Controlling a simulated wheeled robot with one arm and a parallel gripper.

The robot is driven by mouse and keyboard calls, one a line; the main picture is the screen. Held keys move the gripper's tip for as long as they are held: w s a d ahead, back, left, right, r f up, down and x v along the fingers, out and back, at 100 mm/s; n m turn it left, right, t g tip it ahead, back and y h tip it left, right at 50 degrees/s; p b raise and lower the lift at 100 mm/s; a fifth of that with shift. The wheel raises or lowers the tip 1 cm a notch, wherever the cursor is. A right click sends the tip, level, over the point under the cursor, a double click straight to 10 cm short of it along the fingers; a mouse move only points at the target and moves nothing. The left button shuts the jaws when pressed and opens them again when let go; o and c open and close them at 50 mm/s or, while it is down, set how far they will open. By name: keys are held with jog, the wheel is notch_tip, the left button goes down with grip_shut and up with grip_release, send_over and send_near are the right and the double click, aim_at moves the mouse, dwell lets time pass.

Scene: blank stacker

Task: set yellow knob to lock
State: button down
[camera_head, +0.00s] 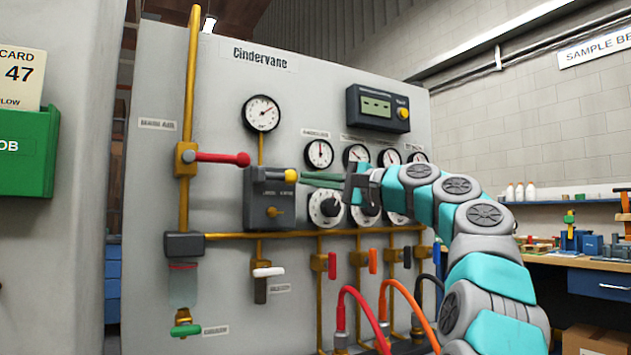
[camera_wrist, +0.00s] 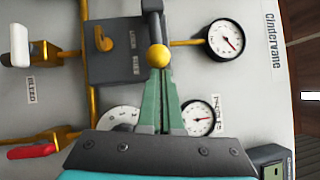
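A dark grey box (camera_head: 258,213) on the panel carries a yellow knob (camera_head: 291,175) at its upper right, above two small labels that are hard to read. In the wrist view the yellow knob (camera_wrist: 158,56) looks like a ball right at my fingertips. My gripper (camera_head: 302,178) reaches in from the right with its green fingers level. In the wrist view the fingers (camera_wrist: 160,74) lie nearly together, with only a thin line between them. The tips are against or very close to the knob's right side; contact is not certain. A second yellow piece, a small selector (camera_head: 274,212), sits lower on the box.
A red-handled lever (camera_head: 220,158) on a brass pipe is left of the box. White dials (camera_head: 326,208) are below my fingers, with gauges (camera_head: 319,154) above. A white-handled valve (camera_head: 268,272) is below the box. Red and orange hoses (camera_head: 405,300) hang below my arm.

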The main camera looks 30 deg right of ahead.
aim_at(294, 181)
jog(key=a+p, duration=0.1)
jog(key=a, duration=0.2)
jog(key=shift+r, duration=0.1)
jog(key=shift+a+f, duration=0.4)
jog(key=shift+a, duration=0.2)
jog(key=shift+s, duration=0.1)
